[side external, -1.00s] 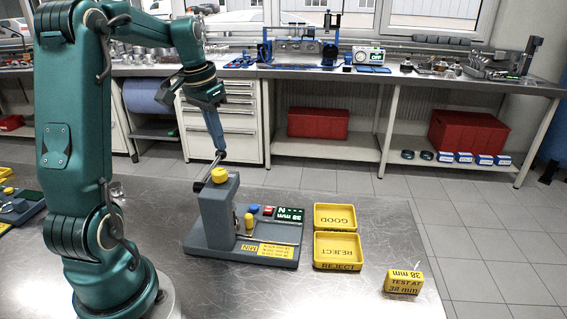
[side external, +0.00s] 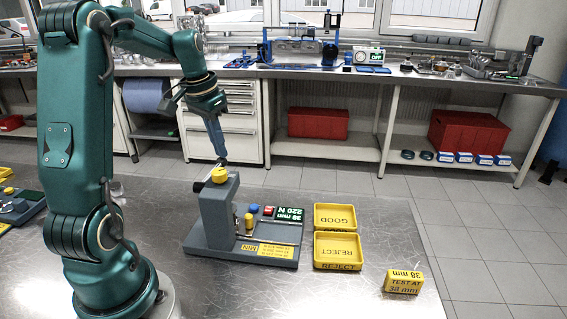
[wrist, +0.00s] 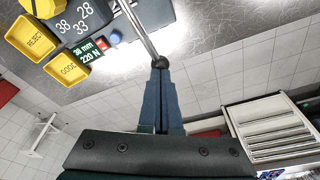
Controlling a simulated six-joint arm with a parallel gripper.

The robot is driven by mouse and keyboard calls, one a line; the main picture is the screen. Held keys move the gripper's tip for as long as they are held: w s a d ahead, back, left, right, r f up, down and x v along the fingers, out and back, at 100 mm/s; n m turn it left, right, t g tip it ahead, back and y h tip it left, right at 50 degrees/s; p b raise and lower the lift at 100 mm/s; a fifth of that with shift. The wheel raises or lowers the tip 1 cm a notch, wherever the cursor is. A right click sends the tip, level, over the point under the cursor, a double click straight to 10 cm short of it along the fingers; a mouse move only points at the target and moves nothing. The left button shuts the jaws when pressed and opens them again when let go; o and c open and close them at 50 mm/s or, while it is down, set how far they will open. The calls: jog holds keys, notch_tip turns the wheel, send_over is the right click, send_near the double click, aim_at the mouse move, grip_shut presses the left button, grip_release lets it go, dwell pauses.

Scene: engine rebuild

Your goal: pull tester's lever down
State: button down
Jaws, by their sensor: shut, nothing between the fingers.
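The grey tester (side external: 218,215) stands on the metal table, with a yellow cap on its column. Its lever (wrist: 138,28) is a bare metal rod ending in a dark round knob (wrist: 161,62) in the wrist view. My gripper (side external: 221,160) is shut and empty, pointing down just behind the yellow cap in the side view. In the wrist view my fingertips (wrist: 160,68) are right at the knob and appear to touch it. The lever is mostly hidden by the column and cap in the side view. The tester's green display (wrist: 89,50) reads 38 mm and 220 N.
Yellow GOOD (side external: 335,205) and REJECT (side external: 338,266) trays lie right of the tester. A yellow "TEST AT 38 mm" block (side external: 402,282) stands farther right. The table's front right is otherwise clear. A back bench (side external: 400,78) is beyond the table.

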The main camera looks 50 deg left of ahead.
jog(key=shift+r, duration=0.1)
jog(key=w+v, duration=0.2)
jog(key=v, duration=0.7)
jog(key=shift+s+r, duration=0.35)
jog(key=shift+r, duration=0.15)
jog(key=s+d+r+m+t, duration=0.1)
jog(key=d+m, duration=0.1)
jog(key=d, duration=0.6)
jog(key=s+d+r+m+t, duration=0.1)
jog(key=s+d+m, duration=0.1)
jog(key=d, duration=0.6)
jog(key=s+d+f+n+t, duration=0.1)
jog(key=s+d+f, duration=0.5)
jog(key=f, duration=0.3)
jog(key=shift+s+f+h, duration=0.25)
jog(key=shift+f+h, duration=0.05)
jog(key=shift+f, duration=0.05)
